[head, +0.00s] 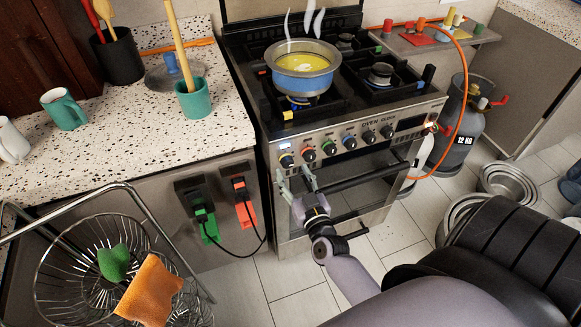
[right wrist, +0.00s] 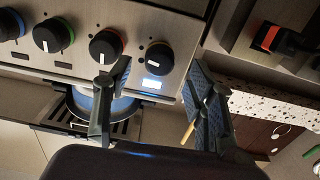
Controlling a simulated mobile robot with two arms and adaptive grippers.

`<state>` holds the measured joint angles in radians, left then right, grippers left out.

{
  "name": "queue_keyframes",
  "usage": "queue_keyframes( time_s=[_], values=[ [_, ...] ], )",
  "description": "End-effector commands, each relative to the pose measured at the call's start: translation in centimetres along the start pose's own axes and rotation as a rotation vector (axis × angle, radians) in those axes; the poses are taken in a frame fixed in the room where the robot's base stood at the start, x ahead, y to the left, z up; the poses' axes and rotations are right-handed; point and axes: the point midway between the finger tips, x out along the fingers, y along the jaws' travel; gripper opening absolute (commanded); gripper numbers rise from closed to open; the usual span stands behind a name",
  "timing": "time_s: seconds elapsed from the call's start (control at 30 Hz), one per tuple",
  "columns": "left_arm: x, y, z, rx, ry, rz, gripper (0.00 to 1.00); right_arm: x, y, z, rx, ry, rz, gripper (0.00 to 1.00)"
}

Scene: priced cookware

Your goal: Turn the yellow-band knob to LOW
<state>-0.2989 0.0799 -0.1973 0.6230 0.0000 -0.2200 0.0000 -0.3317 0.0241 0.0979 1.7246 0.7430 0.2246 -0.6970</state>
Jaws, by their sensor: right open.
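The stove's front panel carries a row of black knobs with coloured bands. The yellow-band knob (head: 287,160) is at the left end in the head view and shows larger in the right wrist view (right wrist: 160,56), where the picture is turned upside down. It has a pale mark on its face; the position labels cannot be read. My right gripper (head: 296,178) is open and empty, its fingers just in front of and below this knob. In the right wrist view its fingertips (right wrist: 158,74) are spread on either side of the knob, apart from it. My left gripper is out of view.
The red-band knob (head: 308,155) sits close beside. A lit display (right wrist: 152,84) is near the yellow-band knob. A blue pot (head: 303,84) with yellow contents stands on the stove. The oven handle (head: 365,177) runs below. A wire rack (head: 85,255) stands at lower left.

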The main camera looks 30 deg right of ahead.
Motion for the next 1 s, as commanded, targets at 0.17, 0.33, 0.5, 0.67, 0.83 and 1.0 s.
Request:
queue_keyframes(
  time_s=[0.17,0.33,0.5,0.67,0.83,1.0],
  values=[
    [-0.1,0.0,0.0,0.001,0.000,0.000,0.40,2.2,0.0,0.0,0.000,0.000,-0.001,0.51],
    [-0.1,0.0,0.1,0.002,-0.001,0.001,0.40,2.9,0.0,0.0,0.000,0.000,0.000,0.51],
    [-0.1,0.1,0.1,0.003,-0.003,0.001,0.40,2.9,0.0,0.0,-0.001,-0.001,0.000,0.51],
    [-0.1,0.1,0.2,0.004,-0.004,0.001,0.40,2.9,0.0,0.0,-0.001,-0.001,0.000,0.44],
    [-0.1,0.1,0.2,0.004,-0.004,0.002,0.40,2.9,0.0,0.0,-0.001,-0.001,-0.001,0.33],
    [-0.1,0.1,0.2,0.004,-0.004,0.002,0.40,2.9,0.0,0.0,-0.001,-0.001,-0.001,0.22]
  ],
)
